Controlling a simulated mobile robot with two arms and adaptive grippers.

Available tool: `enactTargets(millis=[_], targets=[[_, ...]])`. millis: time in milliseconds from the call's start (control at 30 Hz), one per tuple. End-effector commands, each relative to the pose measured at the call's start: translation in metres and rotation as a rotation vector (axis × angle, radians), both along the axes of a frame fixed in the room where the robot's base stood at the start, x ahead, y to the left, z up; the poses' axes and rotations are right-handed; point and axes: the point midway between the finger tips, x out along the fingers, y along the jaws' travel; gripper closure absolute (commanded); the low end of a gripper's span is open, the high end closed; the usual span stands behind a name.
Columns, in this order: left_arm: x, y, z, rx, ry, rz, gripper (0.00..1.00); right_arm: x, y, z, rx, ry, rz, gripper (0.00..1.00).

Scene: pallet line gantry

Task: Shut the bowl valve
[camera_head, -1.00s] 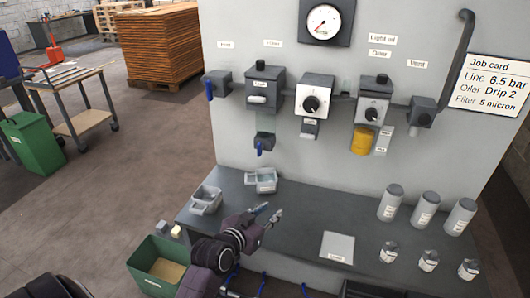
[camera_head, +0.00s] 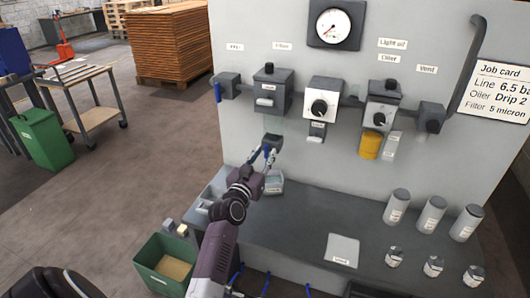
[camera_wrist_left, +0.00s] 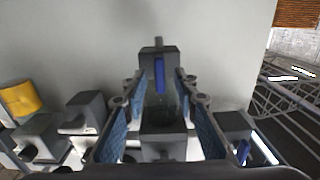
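The bowl valve (camera_head: 273,140) is a dark block with a blue lever, low on the panel under the filter (camera_head: 270,88). In the left wrist view the bowl valve (camera_wrist_left: 148,58) and its blue lever (camera_wrist_left: 159,75) show ahead of the fingers, near the middle. My left gripper (camera_head: 264,155) is at the valve from below, in front of the panel. In the left wrist view the left gripper (camera_wrist_left: 160,86) is open, with its blue-padded fingers on either side of the lever's line. I cannot tell whether they touch it. My right gripper is not in view.
Another blue-levered valve (camera_head: 218,90) is at the panel's left. The regulator (camera_head: 321,103) and yellow-bowled oiler (camera_head: 370,146) are to the right. Below are a grey bench (camera_head: 300,228) with canisters and small parts, and a green bin (camera_head: 165,265).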

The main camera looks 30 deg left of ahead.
Motion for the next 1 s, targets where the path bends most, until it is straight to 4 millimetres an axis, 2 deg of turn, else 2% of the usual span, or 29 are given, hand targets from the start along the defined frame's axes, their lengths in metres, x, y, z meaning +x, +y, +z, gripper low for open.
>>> enactTargets(millis=[133,400,467,667,1000], targets=[[0.0075,0.002,0.0008,-0.001,-0.001,0.0,0.73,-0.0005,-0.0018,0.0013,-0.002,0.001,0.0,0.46],[0.0086,0.0022,-0.0001,0.0,0.0,0.0,0.73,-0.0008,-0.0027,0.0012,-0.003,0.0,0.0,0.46],[0.0086,0.0022,-0.0001,0.0,0.0,0.0,0.77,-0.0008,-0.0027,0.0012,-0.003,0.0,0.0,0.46],[0.0084,0.0021,-0.0001,0.0,0.0,0.0,0.99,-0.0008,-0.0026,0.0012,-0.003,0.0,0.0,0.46],[0.0083,0.0022,0.0,-0.013,-0.002,0.0,1.0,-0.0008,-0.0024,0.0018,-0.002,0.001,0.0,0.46]])
